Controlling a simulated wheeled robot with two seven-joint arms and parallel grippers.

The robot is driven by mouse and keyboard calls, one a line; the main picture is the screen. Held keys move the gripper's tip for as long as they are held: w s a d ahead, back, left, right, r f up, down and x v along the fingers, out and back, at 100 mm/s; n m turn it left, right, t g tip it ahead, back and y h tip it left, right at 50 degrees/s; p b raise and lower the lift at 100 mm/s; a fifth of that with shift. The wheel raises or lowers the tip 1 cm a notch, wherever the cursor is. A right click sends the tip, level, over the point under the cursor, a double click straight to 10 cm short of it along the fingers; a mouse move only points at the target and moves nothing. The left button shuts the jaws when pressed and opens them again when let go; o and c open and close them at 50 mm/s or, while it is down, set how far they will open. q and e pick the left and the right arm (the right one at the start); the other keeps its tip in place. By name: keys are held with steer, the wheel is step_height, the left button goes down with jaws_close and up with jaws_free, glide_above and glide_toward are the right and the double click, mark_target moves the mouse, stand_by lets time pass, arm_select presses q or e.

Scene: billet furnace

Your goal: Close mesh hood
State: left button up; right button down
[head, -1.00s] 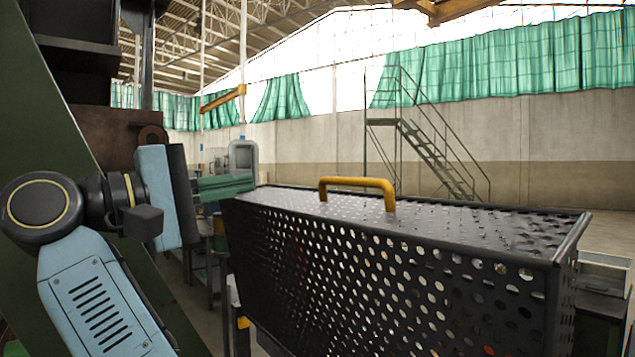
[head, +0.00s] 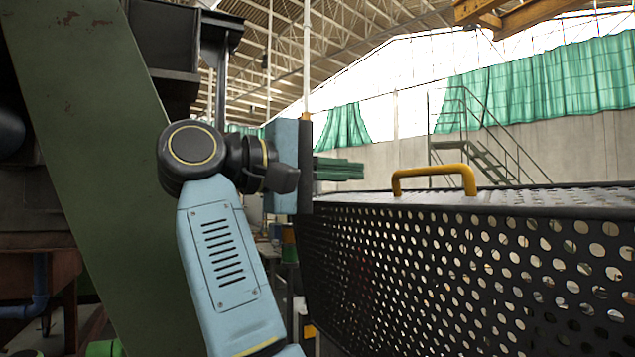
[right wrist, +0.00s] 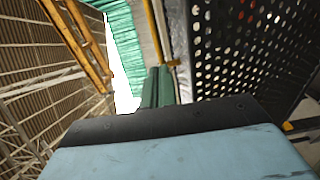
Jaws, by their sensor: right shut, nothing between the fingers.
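The mesh hood (head: 470,265) is a black perforated metal box filling the right of the head view. Its yellow bar handle (head: 435,171) stands on the top near the front edge. My right gripper (head: 345,170) points right, with its green fingers together and empty. It is just left of the handle and about level with the hood's top; I see no contact. In the right wrist view the fingers (right wrist: 158,86) point up the picture, with the mesh hood (right wrist: 250,45) to their right. My left gripper is out of view.
A sloping green panel (head: 90,170) of the machine stands at the left, behind my right arm. Behind the hood are metal stairs (head: 485,145), a concrete wall and green curtains (head: 540,85). Open air lies above the hood.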

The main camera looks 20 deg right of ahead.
mark_target(409, 174)
steer(key=d, duration=0.8)
steer(key=shift+w+d+p, duration=0.1)
steer(key=shift+w+p, duration=0.2)
